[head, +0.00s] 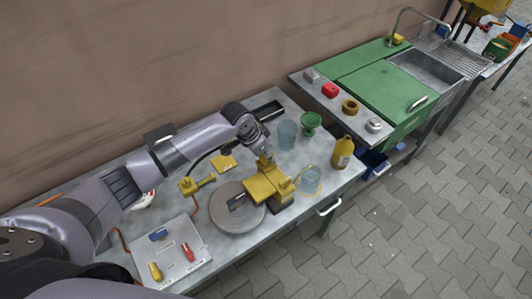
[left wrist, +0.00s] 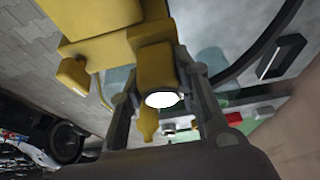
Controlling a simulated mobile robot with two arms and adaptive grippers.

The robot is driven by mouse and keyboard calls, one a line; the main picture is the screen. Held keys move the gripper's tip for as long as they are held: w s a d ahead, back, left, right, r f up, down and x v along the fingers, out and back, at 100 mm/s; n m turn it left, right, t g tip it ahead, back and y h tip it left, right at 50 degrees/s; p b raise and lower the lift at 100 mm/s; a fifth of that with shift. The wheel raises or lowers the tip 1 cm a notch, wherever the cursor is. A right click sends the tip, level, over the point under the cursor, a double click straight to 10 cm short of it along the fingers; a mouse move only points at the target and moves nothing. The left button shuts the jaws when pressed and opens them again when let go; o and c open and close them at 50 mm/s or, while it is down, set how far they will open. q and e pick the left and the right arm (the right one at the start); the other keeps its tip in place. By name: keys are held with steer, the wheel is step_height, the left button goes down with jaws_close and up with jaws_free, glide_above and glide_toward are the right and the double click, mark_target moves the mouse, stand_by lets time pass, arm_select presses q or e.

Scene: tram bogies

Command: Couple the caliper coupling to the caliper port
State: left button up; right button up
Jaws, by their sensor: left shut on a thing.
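The yellow caliper (head: 268,188) sits over the edge of a grey brake disc (head: 228,212) on the bench. My left gripper (head: 264,160) is at the caliper's upper end. In the left wrist view its two fingers (left wrist: 163,100) are shut on a yellow block with a white round end, apparently the caliper coupling (left wrist: 157,68). The large yellow caliper body (left wrist: 95,18) is right beyond it. I cannot tell whether the coupling is seated or only close to the caliper; the port itself is hidden. My right gripper is not in view.
A dark hose (left wrist: 262,48) curves beside the gripper. A yellow fitting (head: 196,184) and a yellow plate (head: 224,163) lie left of the caliper. Glass jars (head: 287,134), a green stand (head: 311,122) and a yellow bottle (head: 342,152) stand right. A panel with coloured handles (head: 182,262) is in front.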

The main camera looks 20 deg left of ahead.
arm_select(q)
steer(key=shift+f, duration=0.2)
steer(key=o, duration=1.2)
steer(key=shift+c, duration=0.2)
steer(key=v, duration=1.2)
steer(key=shift+s+f, duration=0.1)
